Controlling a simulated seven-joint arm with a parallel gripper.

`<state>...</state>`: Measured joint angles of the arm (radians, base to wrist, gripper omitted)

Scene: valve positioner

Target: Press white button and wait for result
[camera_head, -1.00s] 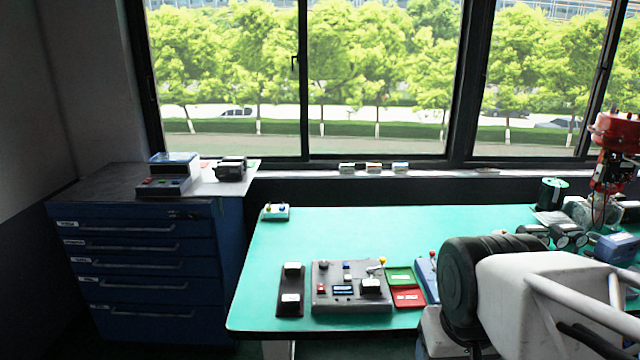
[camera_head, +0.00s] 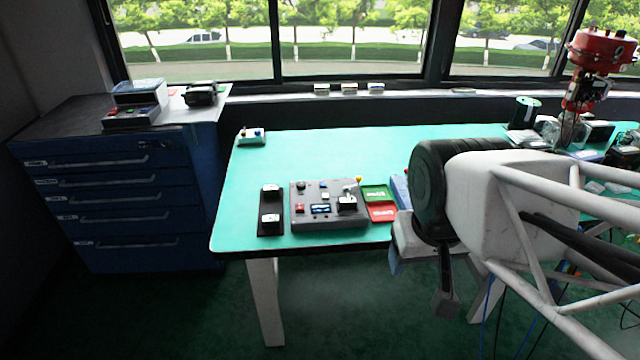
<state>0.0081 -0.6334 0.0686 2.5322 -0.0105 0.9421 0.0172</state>
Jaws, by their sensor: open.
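A grey control box (camera_head: 335,221) sits on the green table, near its front edge. Its top carries a small white button (camera_head: 325,194), a blue button, a red button, a dark knob, a small display (camera_head: 321,209) and a black part with a white top (camera_head: 347,198). A lever with a yellow knob (camera_head: 358,181) stands at its back right. My gripper (camera_head: 421,270) hangs at the table's front edge, right of the control box and apart from it. It is open and partly hidden by my arm; I see nothing held between the fingers.
A black plate with two white switches (camera_head: 270,208) lies left of the box. Green and red trays (camera_head: 378,203) lie right of it. A small button box (camera_head: 251,136) stands at the back left. A blue drawer cabinet (camera_head: 110,200) stands left. The table's middle is clear.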

